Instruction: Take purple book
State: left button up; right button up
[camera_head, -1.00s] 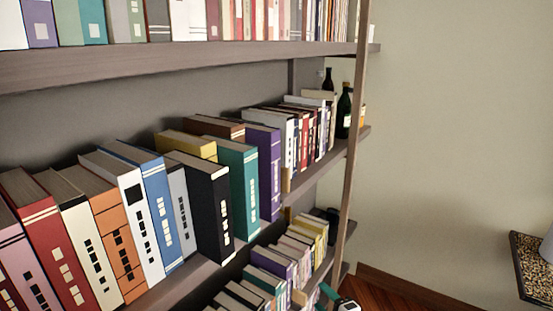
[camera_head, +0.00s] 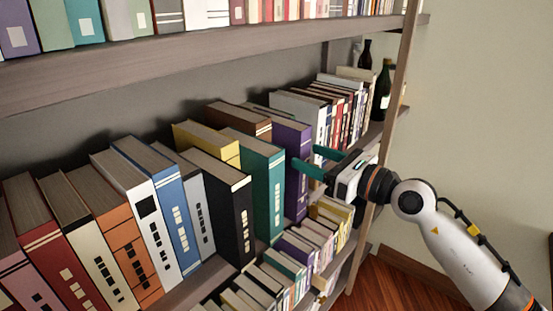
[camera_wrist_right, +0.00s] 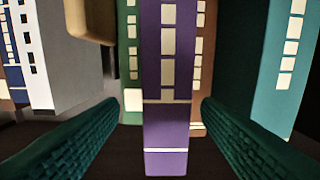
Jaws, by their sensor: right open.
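In the right wrist view the purple spine (camera_wrist_right: 168,85) with pale blocks and lines lies between the two spread fingers (camera_wrist_right: 160,135). The fingers are on either side of it in that picture, with gaps, and I see no grip. My left gripper is not in view.
A black book (camera_head: 235,215) and several others stand left of the teal one. Smaller books (camera_head: 345,110) and dark bottles (camera_head: 383,90) are farther right. The upper shelf board (camera_head: 200,50) runs above. The shelf's upright post (camera_head: 398,90) is near my right arm.

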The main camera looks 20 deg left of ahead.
aim_at(290, 151)
jog(key=shift+w+a, duration=0.15)
jog(key=shift+a, duration=0.45)
jog(key=x, duration=0.1)
jog(key=p+x, duration=0.1)
jog(key=x, duration=0.1)
jog(key=p+x, duration=0.1)
jog(key=shift+a+f, duration=0.15)
jog(key=shift+a, duration=0.15)
jog(key=shift+a+f, duration=0.1)
jog(key=shift+a, duration=0.05)
jog(key=shift+c, duration=0.7)
grip_shut()
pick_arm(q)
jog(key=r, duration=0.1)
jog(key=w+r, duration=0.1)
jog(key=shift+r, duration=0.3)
